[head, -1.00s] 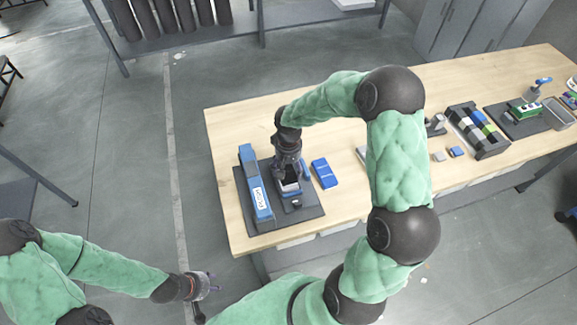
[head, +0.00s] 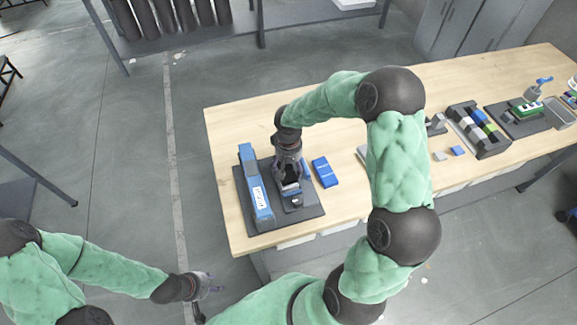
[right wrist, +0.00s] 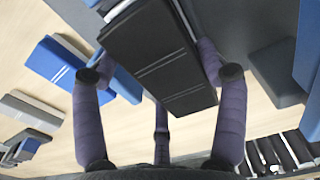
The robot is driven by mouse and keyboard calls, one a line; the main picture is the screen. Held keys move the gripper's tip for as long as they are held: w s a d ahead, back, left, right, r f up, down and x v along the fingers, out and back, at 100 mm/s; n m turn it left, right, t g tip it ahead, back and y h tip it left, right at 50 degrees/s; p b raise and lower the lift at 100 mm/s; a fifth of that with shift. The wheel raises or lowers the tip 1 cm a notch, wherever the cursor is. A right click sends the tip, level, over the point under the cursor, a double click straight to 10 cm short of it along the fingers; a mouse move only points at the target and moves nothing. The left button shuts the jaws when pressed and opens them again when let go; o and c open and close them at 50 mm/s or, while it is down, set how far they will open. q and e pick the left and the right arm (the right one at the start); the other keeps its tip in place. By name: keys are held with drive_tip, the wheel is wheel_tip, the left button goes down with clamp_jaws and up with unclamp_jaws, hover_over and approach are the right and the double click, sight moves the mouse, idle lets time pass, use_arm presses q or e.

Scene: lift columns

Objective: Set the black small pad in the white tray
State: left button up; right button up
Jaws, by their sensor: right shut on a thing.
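My right gripper (right wrist: 160,85) is shut on the black small pad (right wrist: 150,45), a dark block with two pale stripes. The purple fingers stand on either side of it in the right wrist view. In the head view, my right gripper (head: 289,173) is over the dark mat, beside the long blue box. A whitish flat thing (head: 362,152), partly hidden by my right arm, may be the white tray; I cannot tell. My left gripper (head: 205,286) is low at the left, off the table, and too small to read.
The dark mat (head: 308,219) bears the long blue box (head: 256,190). A blue striped pad (head: 325,173) lies just right of the mat. Further right are a grey block (head: 440,156), a small blue block (head: 457,151) and a dark rack (head: 480,130).

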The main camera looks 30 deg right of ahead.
drive_tip(key=shift+f+b, duration=0.3)
drive_tip(key=shift+b, duration=0.1)
idle(0.6)
drive_tip(key=o, duration=1.2)
drive_tip(key=shift+o, duration=0.2)
drive_tip(key=shift+r+p, duration=2.5)
drive_tip(key=shift+r, duration=1.25)
